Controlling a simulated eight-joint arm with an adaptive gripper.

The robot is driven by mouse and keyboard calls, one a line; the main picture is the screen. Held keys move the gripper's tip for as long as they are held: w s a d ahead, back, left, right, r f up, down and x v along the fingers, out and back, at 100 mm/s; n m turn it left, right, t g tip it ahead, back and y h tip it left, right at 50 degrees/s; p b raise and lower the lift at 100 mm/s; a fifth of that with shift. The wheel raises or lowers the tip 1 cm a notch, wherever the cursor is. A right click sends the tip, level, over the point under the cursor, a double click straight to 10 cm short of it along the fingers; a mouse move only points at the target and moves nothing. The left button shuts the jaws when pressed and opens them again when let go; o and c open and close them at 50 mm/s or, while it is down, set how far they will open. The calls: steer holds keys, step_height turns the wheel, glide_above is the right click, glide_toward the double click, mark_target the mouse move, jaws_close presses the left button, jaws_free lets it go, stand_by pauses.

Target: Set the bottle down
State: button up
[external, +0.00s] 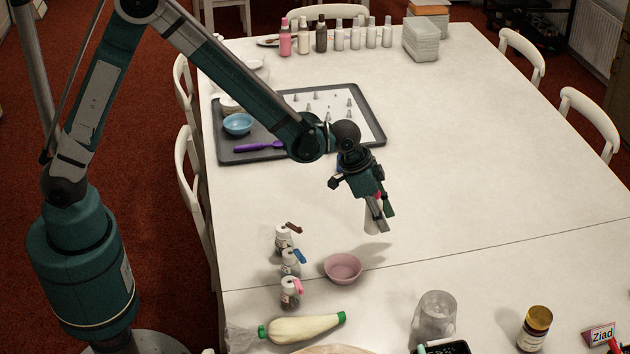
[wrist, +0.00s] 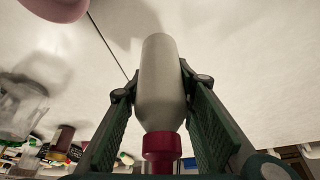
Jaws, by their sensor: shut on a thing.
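The bottle (wrist: 160,85) has a plain whitish body and a dark red cap. My gripper (wrist: 163,93) is shut on it, with one dark ridged finger on each side of its body. The cap points back toward my palm, and the base points away. In the external view my gripper (external: 379,207) hangs over the table, pointing down. The pale lower part of the bottle (external: 374,226) shows below the fingers and looks roughly upright. I cannot tell whether its base touches the table.
A pink bowl (external: 343,268) and several small capped jars (external: 290,263) stand to the front left. A dark tray (external: 245,154) lies behind. A filled piping bag (external: 300,328), clear container (external: 433,318) and brown jar (external: 535,328) are nearer the front. The white table (external: 500,150) is clear to the right.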

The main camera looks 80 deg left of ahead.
steer(key=shift+f, duration=0.65)
steer(key=shift+f+b, duration=0.45)
steer(key=shift+f, duration=1.45)
steer(key=shift+f, duration=0.2)
steer(key=o, duration=0.9)
steer(key=shift+o, duration=0.2)
steer(key=shift+r, duration=0.2)
steer(key=p+v, duration=0.2)
steer(key=v, duration=0.8)
steer(key=shift+r, duration=0.2)
steer(key=shift+v, duration=0.85)
